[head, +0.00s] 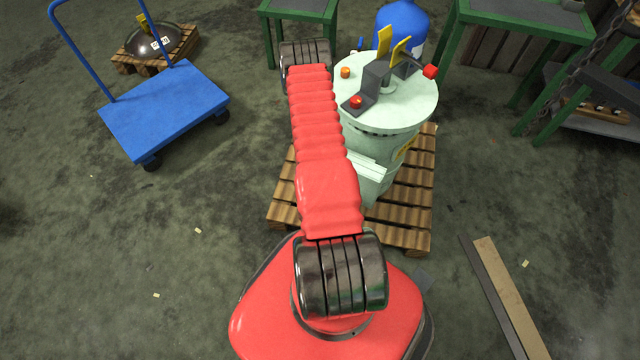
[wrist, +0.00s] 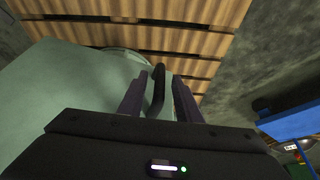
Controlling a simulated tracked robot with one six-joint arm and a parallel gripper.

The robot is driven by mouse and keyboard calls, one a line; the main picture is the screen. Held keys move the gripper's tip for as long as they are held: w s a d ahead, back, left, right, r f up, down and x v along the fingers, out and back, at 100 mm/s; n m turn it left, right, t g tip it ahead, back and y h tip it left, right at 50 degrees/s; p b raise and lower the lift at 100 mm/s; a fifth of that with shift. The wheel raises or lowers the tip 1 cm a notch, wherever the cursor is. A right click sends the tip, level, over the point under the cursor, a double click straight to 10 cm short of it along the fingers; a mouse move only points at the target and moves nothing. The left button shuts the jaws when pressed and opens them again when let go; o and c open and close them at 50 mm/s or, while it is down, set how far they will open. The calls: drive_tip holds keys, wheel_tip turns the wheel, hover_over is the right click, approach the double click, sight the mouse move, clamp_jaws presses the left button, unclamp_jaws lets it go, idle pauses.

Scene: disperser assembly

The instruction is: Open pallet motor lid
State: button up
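A pale green machine (head: 385,110) with a round flat top stands on a wooden pallet (head: 420,215) in the head view. A paler box-shaped part (head: 372,168) sits at its lower front, partly behind my arm. In the wrist view, a pale green surface (wrist: 60,95) fills the left, with a dark bar-like handle (wrist: 158,88) at its right edge. My gripper (wrist: 160,76) is open, its fingers on either side of the handle, with narrow gaps visible. My gripper is hidden in the head view. I cannot tell where the lid's edges are.
A blue cart (head: 165,105) stands at the left, before a second pallet with a dark dome (head: 150,42). Green tables (head: 300,12) and a blue cylinder (head: 402,22) are behind the machine. A beam (head: 505,300) lies at the lower right. The left foreground floor is clear.

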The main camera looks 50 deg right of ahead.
drive_tip(key=shift+c, duration=0.2)
clamp_jaws()
idle(0.4)
